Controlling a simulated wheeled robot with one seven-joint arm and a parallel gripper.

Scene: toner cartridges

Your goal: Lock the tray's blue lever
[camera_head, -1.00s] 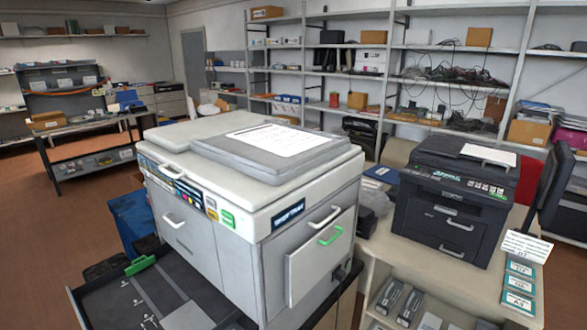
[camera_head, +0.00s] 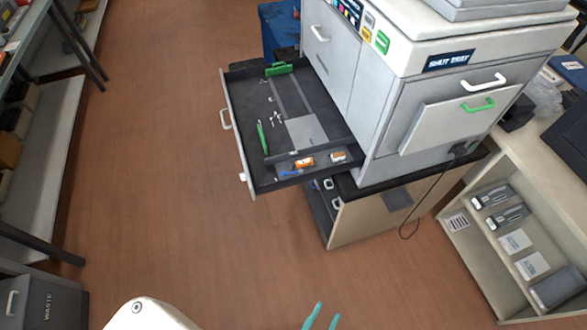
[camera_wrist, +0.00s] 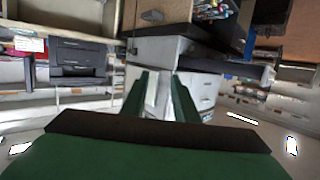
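The tray (camera_head: 240,150) is a dark, pulled-out drawer with a pale front on the left of the large grey printer (camera_head: 390,100). A small blue piece, which looks like the lever (camera_head: 290,174), lies low at the tray's near edge, beside an orange piece (camera_head: 304,162). Its exact position is too small to tell. My gripper (camera_head: 323,317) shows at the bottom edge in the head view, well apart from the tray. Its two green fingers stand apart and empty in the wrist view (camera_wrist: 161,95). The lever cannot be made out in the wrist view.
The tray also holds green guides (camera_head: 278,69), a second orange piece (camera_head: 338,156) and small white bits. A wooden cabinet (camera_head: 375,215) stands below the printer. The brown floor (camera_head: 160,170) between is clear.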

